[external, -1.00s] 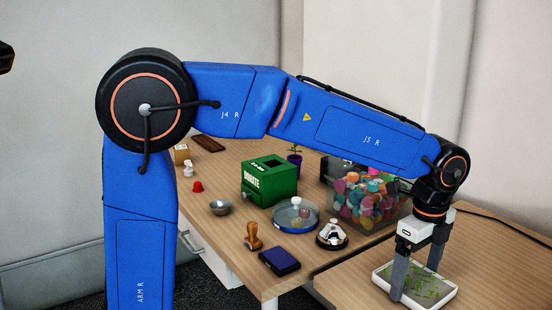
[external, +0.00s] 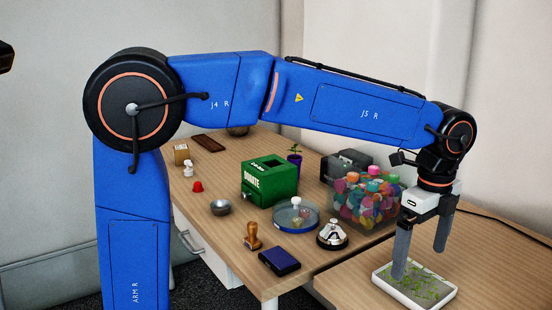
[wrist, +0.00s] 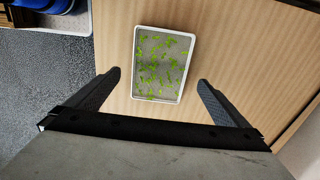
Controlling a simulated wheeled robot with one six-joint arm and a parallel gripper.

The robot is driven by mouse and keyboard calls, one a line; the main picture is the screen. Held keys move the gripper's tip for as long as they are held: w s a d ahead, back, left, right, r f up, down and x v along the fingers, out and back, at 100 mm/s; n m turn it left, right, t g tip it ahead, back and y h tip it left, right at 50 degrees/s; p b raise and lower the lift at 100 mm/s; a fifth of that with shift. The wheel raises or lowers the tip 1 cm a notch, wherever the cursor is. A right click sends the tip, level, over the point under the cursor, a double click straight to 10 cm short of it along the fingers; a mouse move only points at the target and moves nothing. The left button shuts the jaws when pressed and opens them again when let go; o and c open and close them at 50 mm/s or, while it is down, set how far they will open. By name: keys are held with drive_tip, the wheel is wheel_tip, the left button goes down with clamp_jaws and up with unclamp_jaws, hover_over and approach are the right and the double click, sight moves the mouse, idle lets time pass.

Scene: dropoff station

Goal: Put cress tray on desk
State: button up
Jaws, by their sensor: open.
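The cress tray (external: 415,286) is a shallow white tray with a grey bed and scattered green sprouts. It lies flat on the lower wooden surface at the right of the external view. The wrist view shows the whole tray (wrist: 163,64) beyond the fingertips. My gripper (external: 419,262) is open and empty above the tray, its fingers spread and pointing down. In the wrist view my gripper (wrist: 157,82) has one finger either side of the tray's near end, with gaps to it. The wooden desk (external: 231,242) stands to the left.
On the desk are a green donation box (external: 269,182), a tub of colourful items (external: 366,200), a bell (external: 332,235), a dark blue pad (external: 279,258), a wooden stamp (external: 252,237) and a blue-rimmed dish (external: 296,216). Bare wood shows at the desk's front left.

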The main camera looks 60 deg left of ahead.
wheel_tip(320, 180, up, 6)
idle(0.4)
drive_tip(key=shift+s, duration=0.1)
drive_tip(key=s+a+f+n+t, duration=0.25)
drive_tip(key=s+a+n, duration=0.8)
drive_tip(key=s, duration=0.55)
drive_tip(key=s+a+f+n+t, duration=0.1)
drive_tip(key=s+a+f+n, duration=0.2)
drive_tip(key=s+f, duration=0.2)
drive_tip(key=s+a+f+n+t, duration=0.1)
drive_tip(key=s+a+f+n, duration=0.3)
drive_tip(key=s, duration=0.4)
drive_tip(key=shift+s+f, duration=0.4)
drive_tip(key=shift+f, duration=0.5)
